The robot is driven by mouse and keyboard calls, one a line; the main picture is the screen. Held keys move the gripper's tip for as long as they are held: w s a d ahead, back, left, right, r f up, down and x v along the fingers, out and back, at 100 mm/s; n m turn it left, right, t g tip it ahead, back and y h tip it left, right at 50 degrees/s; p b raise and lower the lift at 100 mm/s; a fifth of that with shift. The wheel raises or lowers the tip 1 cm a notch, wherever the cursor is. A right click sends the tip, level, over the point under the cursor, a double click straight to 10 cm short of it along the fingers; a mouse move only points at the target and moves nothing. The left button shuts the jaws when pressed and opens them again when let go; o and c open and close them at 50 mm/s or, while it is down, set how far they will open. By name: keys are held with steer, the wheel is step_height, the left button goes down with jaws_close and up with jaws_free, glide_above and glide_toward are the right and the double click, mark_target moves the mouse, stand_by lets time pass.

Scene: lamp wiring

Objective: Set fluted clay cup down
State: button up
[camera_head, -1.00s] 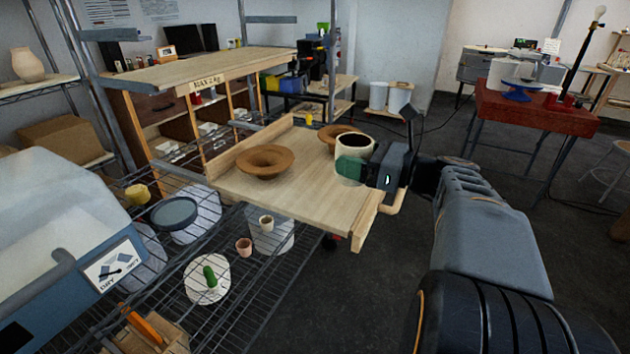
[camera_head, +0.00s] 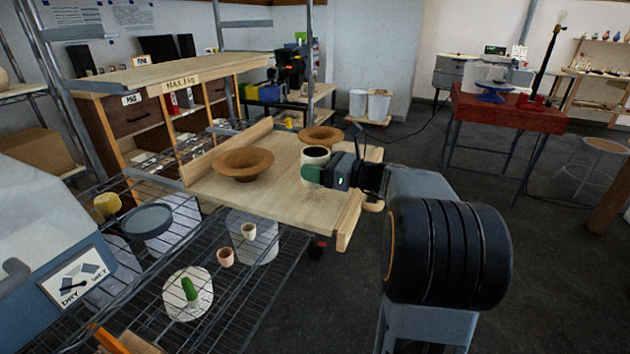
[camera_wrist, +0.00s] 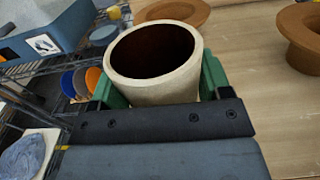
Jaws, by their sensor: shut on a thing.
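The clay cup (camera_head: 314,155), cream outside and dark brown inside, is upright over the wooden board (camera_head: 285,205), between two brown wide-rimmed bowls. Its fluting cannot be made out. My gripper (camera_head: 313,174) comes from the right and is shut on the cup, with green finger pads. In the wrist view the pads lie on both sides of the cup (camera_wrist: 150,92), whose open mouth faces up. The cup's base is hidden, so I cannot tell whether it touches the board.
One brown bowl (camera_head: 243,164) sits left of the cup, another (camera_head: 322,136) behind it. The board has raised wooden edges and bare room in front. A wire rack (camera_head: 215,270) with small pots stands at the left, below the board. A red table (camera_head: 510,108) stands far right.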

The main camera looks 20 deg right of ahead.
steer(key=shift+w+f, duration=0.25)
steer(key=shift+f, duration=0.05)
steer(key=shift+w+f+b, duration=0.2)
steer(key=shift+f+b, duration=0.3)
steer(key=shift+f, duration=1.2)
steer(key=shift+f, duration=0.15)
steer(key=o, duration=1.1)
steer(key=shift+c, duration=0.2)
steer(key=shift+d+r, duration=0.1)
steer(key=shift+r, duration=0.1)
steer(key=p+v, duration=0.1)
steer(key=v, duration=1.1)
steer(key=shift+p, duration=0.3)
